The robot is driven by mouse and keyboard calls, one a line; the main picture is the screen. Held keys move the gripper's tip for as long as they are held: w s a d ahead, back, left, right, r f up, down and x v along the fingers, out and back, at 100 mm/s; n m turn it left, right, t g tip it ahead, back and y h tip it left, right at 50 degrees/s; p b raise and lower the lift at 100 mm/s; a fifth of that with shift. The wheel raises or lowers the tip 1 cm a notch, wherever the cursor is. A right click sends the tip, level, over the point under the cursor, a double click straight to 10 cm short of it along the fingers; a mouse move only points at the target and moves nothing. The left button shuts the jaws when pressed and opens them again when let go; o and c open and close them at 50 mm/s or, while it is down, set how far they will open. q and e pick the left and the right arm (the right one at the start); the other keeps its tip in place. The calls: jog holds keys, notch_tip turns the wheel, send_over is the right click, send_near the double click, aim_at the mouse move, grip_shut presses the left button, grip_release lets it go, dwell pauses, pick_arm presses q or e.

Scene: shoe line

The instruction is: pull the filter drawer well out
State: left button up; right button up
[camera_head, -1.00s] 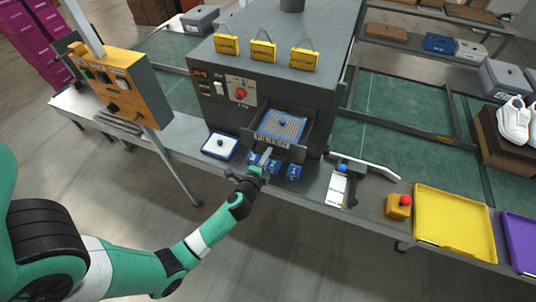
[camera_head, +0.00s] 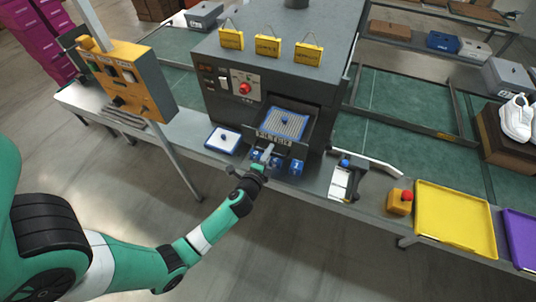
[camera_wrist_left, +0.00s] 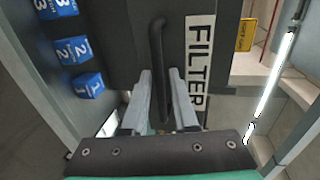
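The filter drawer (camera_head: 290,145) sticks out of the dark grey machine, with a blue-framed filter (camera_head: 283,123) lying in it. Its front carries a white FILTER label, and in the left wrist view the label (camera_wrist_left: 198,62) and a dark bar handle (camera_wrist_left: 156,45) show large. My left gripper (camera_head: 266,152) is at the drawer front. In the left wrist view, my left gripper's fingers (camera_wrist_left: 160,76) stand close on both sides of the handle and appear shut on it. The drawer's inner end is hidden in the machine. My right gripper is not in view.
Several numbered blue blocks (camera_head: 296,168) sit below the drawer front. A blue-and-white tray (camera_head: 222,140) lies left of it. A orange control box (camera_head: 130,80) on a post stands further left. A yellow tray (camera_head: 455,220) and a red-topped button box (camera_head: 399,203) are right.

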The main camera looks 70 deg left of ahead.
pick_arm(q)
jog(key=v, duration=1.1)
jog(key=shift+s, duration=0.2)
jog(key=shift+d, duration=0.15)
